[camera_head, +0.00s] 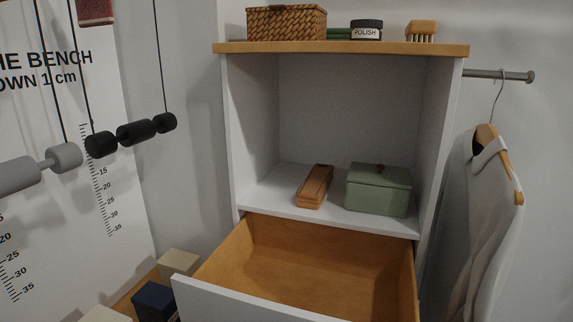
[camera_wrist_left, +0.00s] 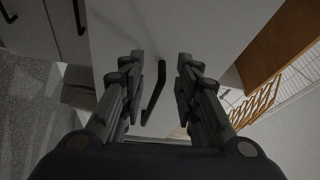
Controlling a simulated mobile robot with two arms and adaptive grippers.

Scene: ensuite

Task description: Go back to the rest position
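My left gripper (camera_wrist_left: 160,75) shows in the left wrist view with its two dark fingers apart and nothing between them. A black bar handle (camera_wrist_left: 154,93) on a pale front shows beyond the fingers. I cannot tell whether a finger touches it. Neither gripper shows in the head view. My right gripper is in no view.
In the head view a white cabinet (camera_head: 230,130) has an open, empty wooden drawer (camera_head: 320,265). Its shelf holds a wooden object (camera_head: 315,187) and a green lidded box (camera_head: 378,190). A rail (camera_head: 500,75) with a garment (camera_head: 485,220) is at right; weights (camera_head: 135,132) hang at left.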

